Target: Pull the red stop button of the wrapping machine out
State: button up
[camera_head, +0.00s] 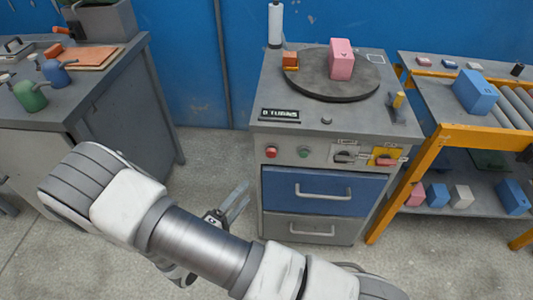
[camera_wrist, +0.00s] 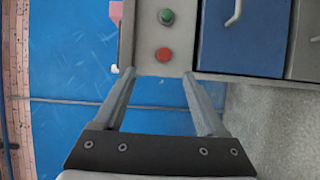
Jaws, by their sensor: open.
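The wrapping machine (camera_head: 325,120) is a grey cabinet with a round turntable on top. On its front panel a round red button (camera_head: 271,152) sits at the left, beside a green button (camera_head: 303,152). A yellow plate with a red part (camera_head: 386,158) is at the panel's right end. My gripper (camera_head: 240,197) is open and empty, low and left of the cabinet front. In the wrist view the red button (camera_wrist: 163,54) shows just beyond and between the fingertips (camera_wrist: 158,74), apart from them, with the green button (camera_wrist: 166,16) past it. Whether the red button is pressed in cannot be told.
A pink block (camera_head: 341,58) and an orange block (camera_head: 290,59) stand on the turntable (camera_head: 330,85). Blue (camera_head: 315,192) and grey drawers with handles lie below the panel. A workbench (camera_head: 110,85) is left; an orange-framed roller table (camera_head: 440,135) is right.

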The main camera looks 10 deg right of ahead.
jog(key=f+t, duration=0.1)
jog(key=f, duration=0.1)
jog(key=b, duration=0.3)
send_near(270, 155)
jog(key=shift+n+y, duration=0.4)
jog(key=x, duration=0.9)
jog(key=shift+s+d+r, duration=0.1)
jog(key=shift+d+r, duration=0.1)
jog(key=shift+r, duration=0.1)
grip_shut()
